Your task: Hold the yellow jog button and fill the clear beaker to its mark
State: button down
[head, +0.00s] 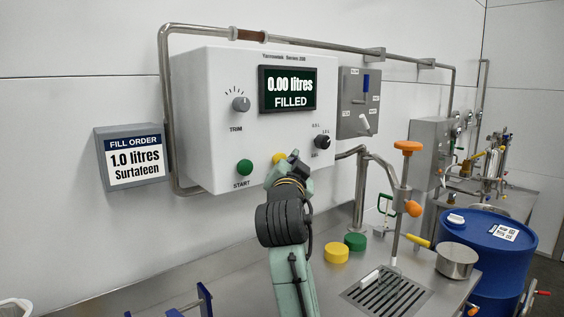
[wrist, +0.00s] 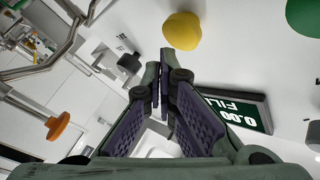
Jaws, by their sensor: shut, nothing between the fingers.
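The yellow jog button (head: 278,158) is on the white control panel (head: 215,130), partly covered by my arm in the head view. In the wrist view the yellow button (wrist: 182,30) is just beyond my fingertips. My gripper (wrist: 166,54) is shut and empty, pointing at the panel close to the button; I cannot tell whether it touches. The panel display (head: 288,89) reads 0.00 litres, FILLED. I cannot make out the clear beaker clearly; a small pale object (head: 370,277) shows at the drain grate (head: 395,297), below the filling pipe (head: 400,225).
The green START button (head: 244,167), grey TRIM knob (head: 241,104) and black selector knob (head: 322,142) are on the panel. The order sign (head: 136,160) reads 1.0 litres Surtafeen. Yellow (head: 336,254) and green (head: 355,241) caps, a steel pan (head: 456,260) and a blue drum (head: 500,250) stand right.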

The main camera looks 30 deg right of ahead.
jog(key=shift+w, duration=0.4)
jog(key=shift+w+a+p, duration=0.1)
jog(key=shift+w+p, duration=0.2)
jog(key=shift+w, duration=0.3)
dwell(1.9)
jog(key=shift+s, duration=1)
jog(key=s, duration=0.5)
jog(key=shift+d, duration=0.3)
jog(key=shift+s+f, duration=0.1)
